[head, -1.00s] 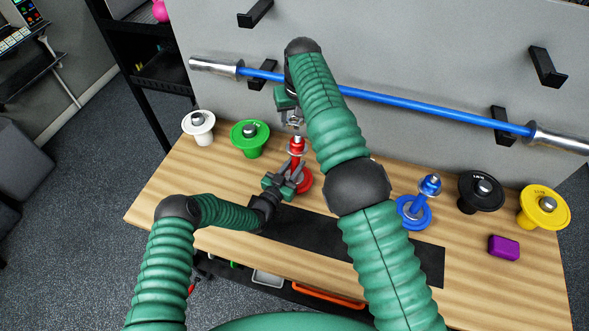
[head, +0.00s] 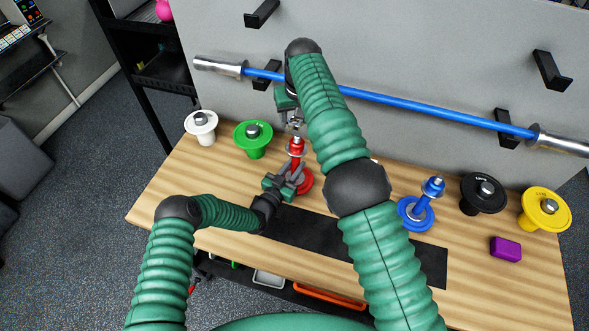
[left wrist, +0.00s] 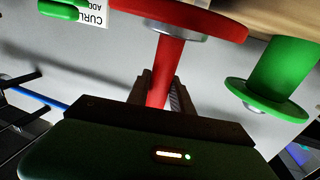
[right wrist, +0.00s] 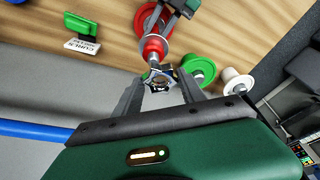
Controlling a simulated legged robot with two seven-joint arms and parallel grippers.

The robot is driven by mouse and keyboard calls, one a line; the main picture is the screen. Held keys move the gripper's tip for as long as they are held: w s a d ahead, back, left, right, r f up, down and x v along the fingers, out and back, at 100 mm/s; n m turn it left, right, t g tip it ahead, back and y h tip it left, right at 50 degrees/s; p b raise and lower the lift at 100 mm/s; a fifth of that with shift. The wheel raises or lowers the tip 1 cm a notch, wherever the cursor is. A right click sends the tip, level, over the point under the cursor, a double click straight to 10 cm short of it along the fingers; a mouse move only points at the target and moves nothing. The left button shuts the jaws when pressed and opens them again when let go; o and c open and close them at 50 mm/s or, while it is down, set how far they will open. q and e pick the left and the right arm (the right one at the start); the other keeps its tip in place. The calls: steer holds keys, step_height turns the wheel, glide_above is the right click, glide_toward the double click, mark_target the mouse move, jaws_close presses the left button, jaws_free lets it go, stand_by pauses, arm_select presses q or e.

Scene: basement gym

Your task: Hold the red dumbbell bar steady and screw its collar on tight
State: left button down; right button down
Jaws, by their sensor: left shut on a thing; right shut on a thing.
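The red dumbbell bar (head: 297,146) stands upright on the wooden bench with a red plate (head: 305,183) at its foot. My left gripper (head: 290,182) is shut on the bar low down, just above the plate; the red bar also shows between its fingers in the left wrist view (left wrist: 165,72). My right gripper (right wrist: 160,95) is shut on the silver, lobed collar (right wrist: 161,77) at the bar's upper end. The collar looks in line with the bar; how far it sits on the thread cannot be told. My right arm hides part of the bench in the head view.
White (head: 201,127), green (head: 253,139), black (head: 482,193) and yellow (head: 545,209) plates stand along the bench. A blue dumbbell (head: 417,212) stands right of my right arm, a purple block (head: 505,249) nearer the front. A blue barbell (head: 425,107) hangs behind. A black mat (head: 335,237) lies bare in front.

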mark_target(297, 136)
steer(key=shift+g, duration=0.3)
steer(key=f, duration=0.1)
steer(key=w+f, duration=0.1)
steer(key=f, duration=0.1)
steer(key=d+f, duration=0.1)
steer(key=shift+w+d+f, duration=0.1)
steer(key=shift+w+f, duration=0.1)
steer(key=shift+f, duration=0.05)
steer(key=shift+f, duration=0.1)
steer(key=shift+s+f, duration=0.15)
steer(key=shift+f, duration=0.7)
arm_select(q)
steer(key=shift+r, duration=0.1)
arm_select(e)
steer(key=shift+f, duration=0.6)
steer(key=m, duration=0.3)
steer(key=shift+a+h, duration=0.3)
